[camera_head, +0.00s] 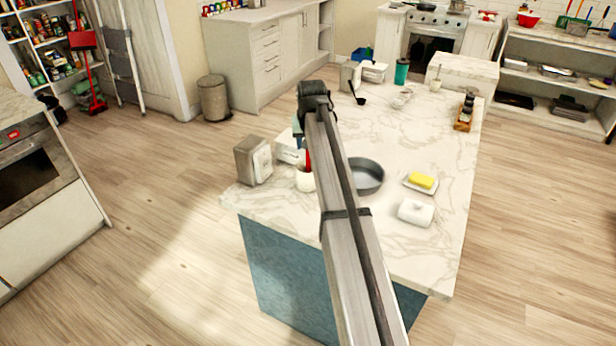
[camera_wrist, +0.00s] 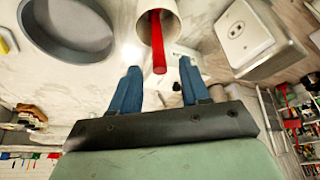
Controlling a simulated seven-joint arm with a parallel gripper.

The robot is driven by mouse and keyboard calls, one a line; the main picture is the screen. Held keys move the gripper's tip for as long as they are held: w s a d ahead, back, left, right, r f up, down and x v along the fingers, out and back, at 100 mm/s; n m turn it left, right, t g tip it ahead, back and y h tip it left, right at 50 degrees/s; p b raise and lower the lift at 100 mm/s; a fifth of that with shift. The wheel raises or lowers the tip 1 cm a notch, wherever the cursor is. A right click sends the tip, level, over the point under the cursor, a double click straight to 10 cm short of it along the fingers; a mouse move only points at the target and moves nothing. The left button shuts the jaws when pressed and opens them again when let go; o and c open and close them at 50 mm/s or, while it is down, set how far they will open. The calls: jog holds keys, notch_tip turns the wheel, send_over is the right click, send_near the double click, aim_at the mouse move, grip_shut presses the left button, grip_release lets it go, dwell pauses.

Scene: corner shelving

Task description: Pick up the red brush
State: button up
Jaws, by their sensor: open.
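The red brush (camera_wrist: 158,42) shows as a red handle sticking out of a white cup (camera_wrist: 172,12) in the wrist view; its other end is hidden inside the cup. In the head view a short red part of the brush (camera_head: 308,158) shows above the cup (camera_head: 305,181), partly covered by my arm. My gripper (camera_wrist: 160,72) has its two blue fingers apart, with nothing between the pads that I can make out. The handle's end lies close to the gap between the fingertips. In the head view my gripper (camera_head: 297,132) is mostly hidden at the arm's end.
A napkin dispenser (camera_head: 253,160) stands left of the cup on the marble island. A grey pan (camera_head: 366,175) is to the right, also in the wrist view (camera_wrist: 68,28). A yellow sponge (camera_head: 421,180) and a white butter dish (camera_head: 415,212) lie further right. The island's middle is fairly clear.

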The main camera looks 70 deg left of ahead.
aim_at(308, 166)
jog(key=shift+x, duration=2.95)
jog(key=shift+r, duration=0.1)
grip_shut()
